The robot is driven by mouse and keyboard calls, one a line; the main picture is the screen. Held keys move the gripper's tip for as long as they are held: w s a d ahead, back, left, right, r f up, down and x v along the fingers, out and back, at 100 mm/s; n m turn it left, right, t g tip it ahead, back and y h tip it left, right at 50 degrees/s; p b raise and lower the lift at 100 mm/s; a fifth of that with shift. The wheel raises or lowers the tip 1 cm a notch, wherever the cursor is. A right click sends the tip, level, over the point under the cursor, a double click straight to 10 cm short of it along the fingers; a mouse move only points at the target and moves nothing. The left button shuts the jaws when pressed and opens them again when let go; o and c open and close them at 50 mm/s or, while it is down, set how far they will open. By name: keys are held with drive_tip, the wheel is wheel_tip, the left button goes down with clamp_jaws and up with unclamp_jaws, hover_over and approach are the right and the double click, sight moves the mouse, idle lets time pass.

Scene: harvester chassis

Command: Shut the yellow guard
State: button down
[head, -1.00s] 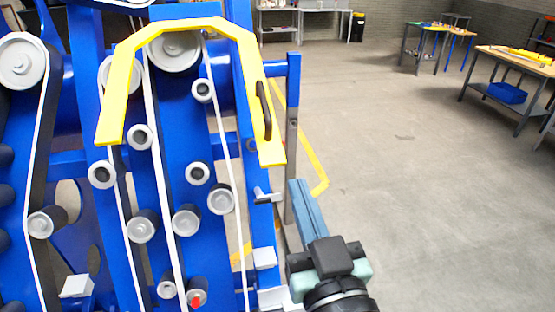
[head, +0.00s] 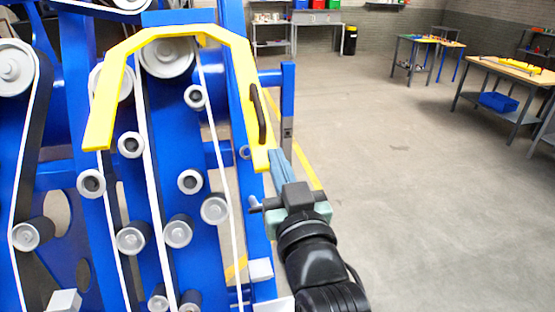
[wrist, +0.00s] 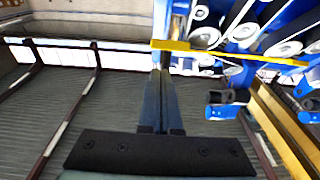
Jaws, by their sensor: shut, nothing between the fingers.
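The yellow guard (head: 187,31) is a bent, arch-shaped bar in front of the upper pulleys and belts of the blue machine. Its left end hangs free in the picture, and a dark handle (head: 258,114) sits on its right leg. My gripper (head: 276,155) is shut and empty, with its blue-grey fingers pointing up beside the lower end of the right leg. In the wrist view, the shut fingers (wrist: 161,72) reach close to the guard's yellow bar (wrist: 205,50). I cannot tell whether they touch it.
The blue chassis (head: 184,97) carries several grey rollers and white-edged belts. A blue and grey post (head: 287,105) stands just right of the guard. The floor to the right is clear up to workbenches (head: 505,68) at the back.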

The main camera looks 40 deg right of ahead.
drive_tip(key=shift+w+d+f, duration=0.15)
drive_tip(key=shift+w+f, duration=0.05)
drive_tip(key=shift+f, duration=0.45)
drive_tip(key=w+d+f+t+b, duration=0.1)
drive_tip(key=w+d+f+b, duration=0.2)
drive_tip(key=f+b, duration=0.5)
drive_tip(key=w+d+f+t+h+b, duration=0.1)
drive_tip(key=w+f+b, duration=0.5)
drive_tip(key=b, duration=1)
drive_tip(key=w+d+f+t+h+b, duration=0.1)
drive_tip(key=w+d+f+b, duration=0.3)
drive_tip(key=f+b, duration=0.5)
drive_tip(key=shift+w+d+f+b, duration=0.3)
drive_tip(key=shift+w+b, duration=0.25)
drive_tip(key=shift+b, duration=1.55)
